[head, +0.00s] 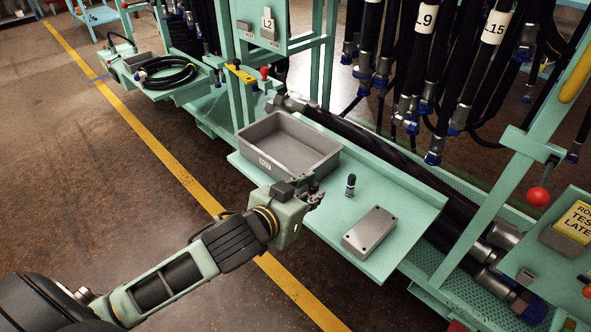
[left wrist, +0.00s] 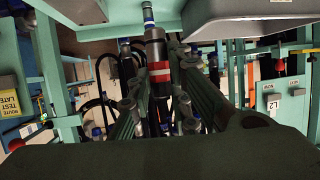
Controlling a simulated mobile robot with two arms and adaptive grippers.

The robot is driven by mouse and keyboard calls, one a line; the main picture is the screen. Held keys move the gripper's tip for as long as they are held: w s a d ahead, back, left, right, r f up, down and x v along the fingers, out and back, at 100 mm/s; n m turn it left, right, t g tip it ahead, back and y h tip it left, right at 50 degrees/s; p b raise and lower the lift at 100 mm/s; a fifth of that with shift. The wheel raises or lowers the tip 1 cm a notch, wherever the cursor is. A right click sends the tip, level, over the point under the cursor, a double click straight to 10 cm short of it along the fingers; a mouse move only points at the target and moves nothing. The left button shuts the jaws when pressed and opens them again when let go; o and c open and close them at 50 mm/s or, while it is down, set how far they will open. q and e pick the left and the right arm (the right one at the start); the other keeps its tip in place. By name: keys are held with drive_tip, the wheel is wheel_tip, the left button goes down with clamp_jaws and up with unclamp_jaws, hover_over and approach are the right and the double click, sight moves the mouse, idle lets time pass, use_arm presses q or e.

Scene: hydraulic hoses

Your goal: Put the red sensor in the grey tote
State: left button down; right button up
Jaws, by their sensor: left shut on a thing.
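The red sensor (left wrist: 158,72), a grey and dark cylinder with a red and white band, is held in my left gripper (left wrist: 160,105). In the head view my left gripper (head: 314,197) is at the front edge of the green shelf, and only a little of the sensor shows, dark and reddish. The grey tote (head: 320,163) is an open rectangular bin on the shelf, behind and left of the gripper. Its underside or wall also shows at the top right of the left wrist view (left wrist: 250,20). The sensor is outside the tote. My right gripper is not in view.
A dark sensor with a blue and white band (head: 350,185) stands upright on the shelf (head: 405,200), right of the gripper. A grey flat box (head: 370,232) lies at the shelf's front right. Thick hoses (head: 385,155) run behind the shelf. Labelled hoses hang farther back.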

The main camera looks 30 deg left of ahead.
use_arm(q)
drive_tip(key=w+d+r+p, duration=0.1)
drive_tip(key=w+r+p, duration=0.2)
drive_tip(key=w, duration=1.6)
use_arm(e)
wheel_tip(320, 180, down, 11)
use_arm(q)
drive_tip(key=shift+n+y, duration=0.3)
drive_tip(key=a+f+b, duration=0.1)
drive_tip(key=a+f, duration=0.2)
drive_tip(key=a+f+b, duration=0.1)
drive_tip(key=a+f, duration=0.2)
drive_tip(key=a, duration=0.1)
drive_tip(key=w+a+f+b, duration=0.1)
drive_tip(key=a+f+b, duration=0.1)
drive_tip(key=a+f, duration=0.1)
drive_tip(key=shift+w+a+f, duration=0.1)
drive_tip(key=shift+a+f, duration=0.2)
drive_tip(key=shift+f, duration=0.2)
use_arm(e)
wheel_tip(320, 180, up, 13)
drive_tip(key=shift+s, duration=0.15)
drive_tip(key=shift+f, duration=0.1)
